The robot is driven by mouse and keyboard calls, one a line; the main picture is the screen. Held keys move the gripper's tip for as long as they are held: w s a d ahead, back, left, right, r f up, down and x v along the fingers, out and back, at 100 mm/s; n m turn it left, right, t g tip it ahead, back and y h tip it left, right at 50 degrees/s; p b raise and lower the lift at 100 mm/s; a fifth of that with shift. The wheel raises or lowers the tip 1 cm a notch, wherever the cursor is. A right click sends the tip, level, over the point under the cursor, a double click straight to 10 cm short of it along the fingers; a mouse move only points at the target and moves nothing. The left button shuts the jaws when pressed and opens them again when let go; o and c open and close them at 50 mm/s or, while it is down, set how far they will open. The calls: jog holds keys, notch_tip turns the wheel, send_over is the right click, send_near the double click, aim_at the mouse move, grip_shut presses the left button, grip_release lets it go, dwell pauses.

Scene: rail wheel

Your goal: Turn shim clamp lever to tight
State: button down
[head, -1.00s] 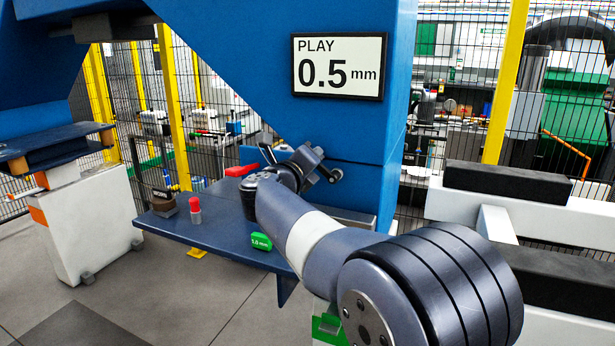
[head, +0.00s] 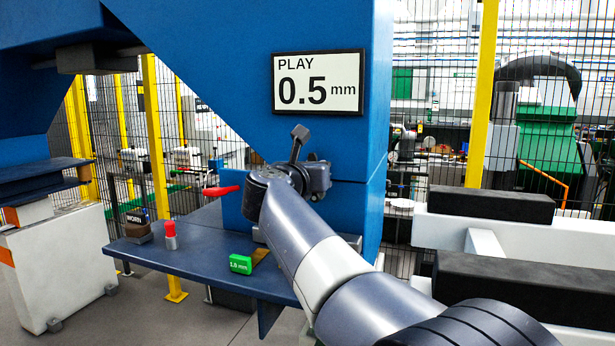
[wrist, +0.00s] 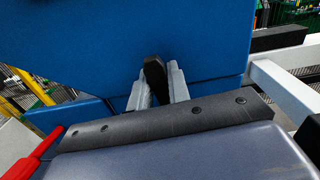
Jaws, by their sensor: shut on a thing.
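My gripper (wrist: 158,88) reaches toward the blue column, and its two grey fingers are closed on a dark, upright piece (wrist: 154,75), which looks like the grip of the shim clamp lever. The display (head: 318,82) reads PLAY 0.5 mm.
The blue shelf (head: 200,258) below my arm carries a green 1.0 mm block (head: 240,264), a red-topped grey piece (head: 170,236) and a dark block marked WORN (head: 137,226). White beams with black pads (head: 490,204) stand at the right. Mesh fencing is behind.

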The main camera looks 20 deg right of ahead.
jog(key=shift+s+d+m, duration=0.15)
jog(key=shift+d+m, duration=0.1)
jog(key=shift+m, duration=0.15)
jog(key=c, duration=1.3)
grip_release()
jog(key=shift+c, duration=0.2)
jog(key=b+v, duration=0.1)
jog(key=v, duration=0.9)
jog(key=shift+s+a+b, duration=0.2)
jog(key=shift+s+b, duration=0.15)
jog(key=shift+b, duration=0.05)
jog(key=p+x, duration=0.1)
jog(key=x, duration=0.9)
jog(key=shift+w+d, duration=0.15)
jog(key=shift+w, duration=0.15)
jog(key=shift+w+p, duration=0.1)
jog(key=shift+p, duration=0.2)
